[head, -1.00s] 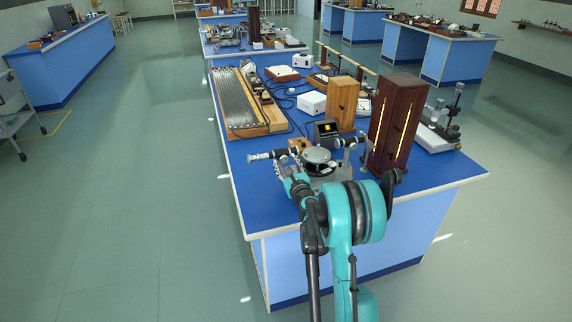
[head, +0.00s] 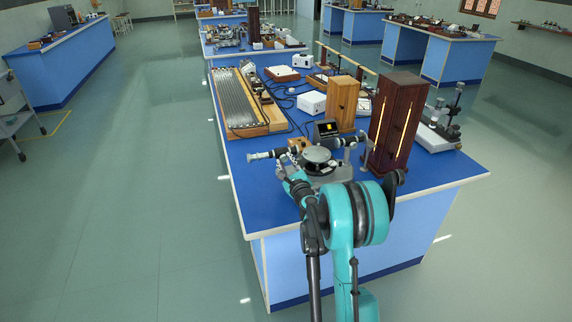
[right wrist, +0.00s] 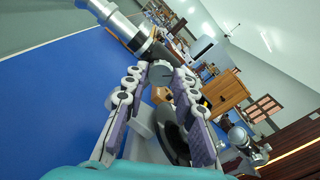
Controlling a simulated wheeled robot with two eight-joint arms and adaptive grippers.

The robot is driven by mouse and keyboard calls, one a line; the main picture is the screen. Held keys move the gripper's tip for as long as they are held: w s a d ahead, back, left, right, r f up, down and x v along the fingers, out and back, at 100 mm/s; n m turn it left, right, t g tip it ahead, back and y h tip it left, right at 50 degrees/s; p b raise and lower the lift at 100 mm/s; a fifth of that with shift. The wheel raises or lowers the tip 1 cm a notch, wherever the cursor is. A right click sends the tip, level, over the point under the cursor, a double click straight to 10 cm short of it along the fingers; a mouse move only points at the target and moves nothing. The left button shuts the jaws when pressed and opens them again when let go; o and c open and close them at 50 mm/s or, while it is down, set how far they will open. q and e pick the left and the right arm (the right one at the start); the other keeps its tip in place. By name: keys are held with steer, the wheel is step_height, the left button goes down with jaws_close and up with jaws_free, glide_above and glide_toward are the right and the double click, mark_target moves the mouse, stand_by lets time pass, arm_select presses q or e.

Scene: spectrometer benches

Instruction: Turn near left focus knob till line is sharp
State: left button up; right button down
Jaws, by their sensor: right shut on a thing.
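The spectrometer (head: 318,157) stands near the front edge of the blue bench, with a round dark-rimmed table on top. Its left tube (head: 264,155) points left and also shows at the top left of the right wrist view (right wrist: 118,22). My right gripper (head: 281,165) is at this tube from the near side. In the right wrist view its fingers (right wrist: 163,78) are closed on a small grey focus knob (right wrist: 160,70) under the tube. In the head view the fingers mostly hide the knob. A small dark screen (head: 326,130) with a yellow-orange patch stands behind; its line is too small to judge. My left gripper is not in view.
A tall dark wooden lamp housing (head: 408,105) with glowing slits stands right of the spectrometer. A lighter wooden box (head: 343,100) and a white box (head: 312,103) are behind it. A ribbed wooden-framed board (head: 238,100) lies at the back left. Bare blue bench top (head: 255,188) lies left of the gripper.

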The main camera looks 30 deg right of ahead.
steer(key=n, duration=0.3)
steer(key=shift+n+b, duration=0.3)
steer(key=shift+n, duration=0.1)
steer(key=n, duration=0.3)
steer(key=shift+n, duration=0.3)
steer(key=n+b, duration=0.1)
steer(key=n, duration=1)
steer(key=shift+n, duration=0.4)
steer(key=shift+r+n+b, duration=0.1)
steer(key=shift+n+b, duration=0.25)
steer(key=shift+n, duration=1.75)
steer(key=c, duration=1.2)
jaws_free()
